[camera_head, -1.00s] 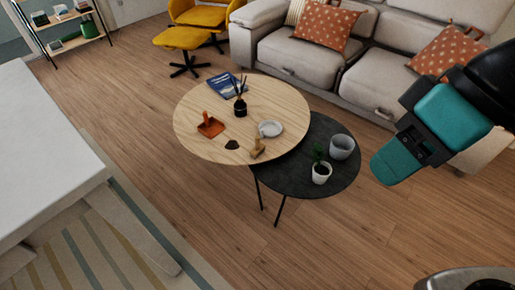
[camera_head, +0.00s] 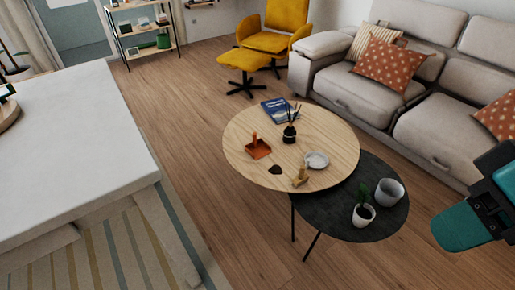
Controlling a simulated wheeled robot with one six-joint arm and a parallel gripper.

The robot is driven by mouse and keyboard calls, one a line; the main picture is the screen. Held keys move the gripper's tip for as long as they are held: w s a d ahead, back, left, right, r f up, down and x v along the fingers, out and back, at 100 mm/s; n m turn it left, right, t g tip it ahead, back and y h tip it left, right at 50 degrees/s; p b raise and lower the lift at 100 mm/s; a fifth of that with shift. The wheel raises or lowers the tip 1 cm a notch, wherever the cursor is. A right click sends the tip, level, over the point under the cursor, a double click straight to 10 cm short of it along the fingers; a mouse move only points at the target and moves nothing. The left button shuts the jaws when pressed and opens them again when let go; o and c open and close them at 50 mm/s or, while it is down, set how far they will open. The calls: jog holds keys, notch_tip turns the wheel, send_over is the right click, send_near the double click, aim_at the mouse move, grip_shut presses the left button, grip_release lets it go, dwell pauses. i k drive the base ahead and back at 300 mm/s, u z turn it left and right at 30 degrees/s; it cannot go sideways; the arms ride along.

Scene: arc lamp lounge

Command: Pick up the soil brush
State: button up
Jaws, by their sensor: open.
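The soil brush (camera_head: 300,177), small with a light wooden handle, rests near the front edge of the round wooden table (camera_head: 335,141). A dark patch of soil (camera_head: 275,169) lies to its left, and an orange dustpan (camera_head: 257,148) lies behind the soil. A pale round dish (camera_head: 317,160) sits behind and to the right of the brush. My gripper (camera_head: 455,228), teal, is at the right side of the picture, well apart from the brush. It is open and I see nothing in it.
A lower dark table (camera_head: 385,219) holds a potted plant (camera_head: 363,213) and a grey pot (camera_head: 389,192). A reed diffuser (camera_head: 289,134) and blue book (camera_head: 280,110) are behind the brush. The sofa (camera_head: 350,92) stands behind; a white table (camera_head: 75,130) is left. Floor in front is clear.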

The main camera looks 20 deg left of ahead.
aim_at(303, 178)
jog(key=u, duration=0.3)
jog(key=i, duration=1.15)
jog(key=u, duration=0.8)
